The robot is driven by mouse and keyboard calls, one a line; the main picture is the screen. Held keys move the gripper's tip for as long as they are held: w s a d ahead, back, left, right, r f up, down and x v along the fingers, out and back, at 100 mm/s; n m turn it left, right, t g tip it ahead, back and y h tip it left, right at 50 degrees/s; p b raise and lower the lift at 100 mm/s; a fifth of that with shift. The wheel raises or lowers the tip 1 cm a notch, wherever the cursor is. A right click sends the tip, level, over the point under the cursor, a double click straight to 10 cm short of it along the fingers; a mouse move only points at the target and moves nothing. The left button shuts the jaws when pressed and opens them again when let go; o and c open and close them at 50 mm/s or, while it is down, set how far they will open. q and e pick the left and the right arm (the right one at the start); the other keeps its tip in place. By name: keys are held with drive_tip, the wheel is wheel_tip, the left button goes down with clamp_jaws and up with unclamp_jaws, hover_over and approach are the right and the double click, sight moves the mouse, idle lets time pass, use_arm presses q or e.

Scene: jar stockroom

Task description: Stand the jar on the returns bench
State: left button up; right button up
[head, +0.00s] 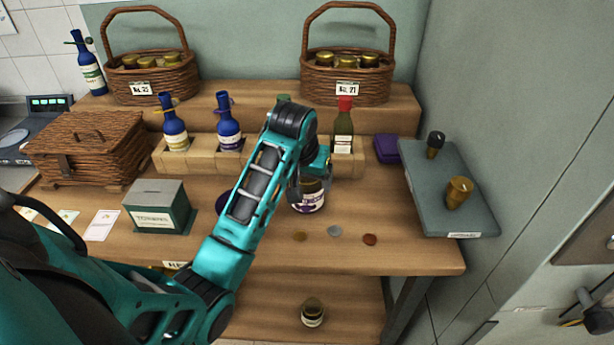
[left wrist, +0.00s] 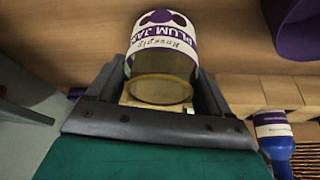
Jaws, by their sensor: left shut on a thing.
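My left gripper (head: 310,186) is shut on a plum jam jar (head: 309,203) with a white and purple label, above or on the front part of the wooden bench top (head: 375,258). In the head view the jar looks roughly upright. I cannot tell whether its base touches the wood. In the left wrist view the jar (left wrist: 162,62) sits between the two fingers, its gold lid end towards the palm and "PLUM JAM" on the label. The arm hides part of the bench. My right gripper is not in view.
Coins (head: 334,231) lie just in front of the jar. A green box (head: 160,207) and a purple round thing (head: 224,203) are to the left. Bottles (head: 229,122) stand in a wooden rack behind. A grey board (head: 450,190) lies right. Another jar (head: 312,313) stands on the lower shelf.

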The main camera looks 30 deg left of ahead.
use_arm(q)
drive_tip(key=o, duration=1.1)
drive_tip(key=v, duration=0.7)
drive_tip(key=shift+r, duration=0.3)
drive_tip(key=shift+s+d+r, duration=0.1)
drive_tip(key=shift+r, duration=0.6)
drive_tip(key=v, duration=0.3)
drive_tip(key=shift+s+d+r, duration=0.1)
drive_tip(key=shift+s, duration=0.15)
